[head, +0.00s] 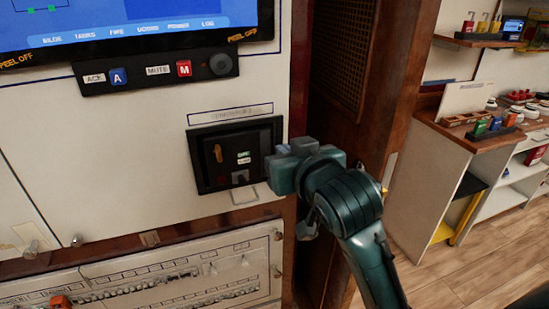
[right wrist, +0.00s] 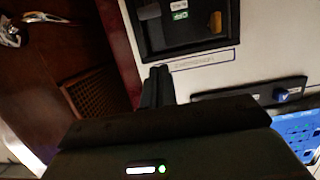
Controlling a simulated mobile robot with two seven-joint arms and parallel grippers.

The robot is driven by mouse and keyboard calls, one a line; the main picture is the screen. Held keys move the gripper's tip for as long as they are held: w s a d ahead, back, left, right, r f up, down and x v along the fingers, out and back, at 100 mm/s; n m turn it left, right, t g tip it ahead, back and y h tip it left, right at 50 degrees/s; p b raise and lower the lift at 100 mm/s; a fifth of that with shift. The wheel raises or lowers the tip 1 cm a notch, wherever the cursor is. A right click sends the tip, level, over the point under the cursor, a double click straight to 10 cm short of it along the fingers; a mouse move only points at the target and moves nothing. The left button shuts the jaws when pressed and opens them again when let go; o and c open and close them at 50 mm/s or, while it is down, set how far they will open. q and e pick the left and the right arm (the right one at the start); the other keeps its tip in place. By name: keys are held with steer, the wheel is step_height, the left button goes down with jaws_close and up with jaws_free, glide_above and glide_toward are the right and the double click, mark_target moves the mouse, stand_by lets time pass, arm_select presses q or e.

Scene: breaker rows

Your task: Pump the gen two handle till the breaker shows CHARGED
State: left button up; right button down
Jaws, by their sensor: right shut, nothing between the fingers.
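The breaker (head: 205,183) is a black-framed unit set in the white panel, with a label strip above it too blurred to read. A small orange-yellow handle (head: 218,153) stands at its left inside the frame. My left gripper is out of view.
Above the breaker is a button strip (head: 145,82) with ACK and MUTE buttons and a knob, under a screen (head: 120,35). A lower panel (head: 150,275) has knobs along its edge. A brown wooden post (head: 395,80) with a grille stands right of the panel. Shelves (head: 480,150) stand further right.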

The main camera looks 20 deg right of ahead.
steer(key=p, duration=0.1)
glide_toward(264, 136)
steer(key=x, duration=0.4)
steer(key=shift+w+r, duration=0.2)
steer(key=shift+w, duration=0.05)
steer(key=shift+w+f, duration=0.4)
steer(key=shift+w, duration=0.05)
steer(key=shift+s+f, duration=0.8)
steer(key=shift+f, duration=0.2)
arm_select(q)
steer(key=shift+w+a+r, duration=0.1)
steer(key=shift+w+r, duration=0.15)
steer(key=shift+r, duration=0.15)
arm_select(e)
steer(key=shift+s+f, duration=0.3)
steer(key=shift+f, duration=0.2)
arm_select(q)
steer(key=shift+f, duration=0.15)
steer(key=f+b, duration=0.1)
steer(key=b, duration=0.1)
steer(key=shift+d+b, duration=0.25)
steer(key=shift+b, duration=0.1)
arm_select(e)
steer(key=shift+s+f+t, duration=0.35)
steer(key=shift+t, duration=0.35)
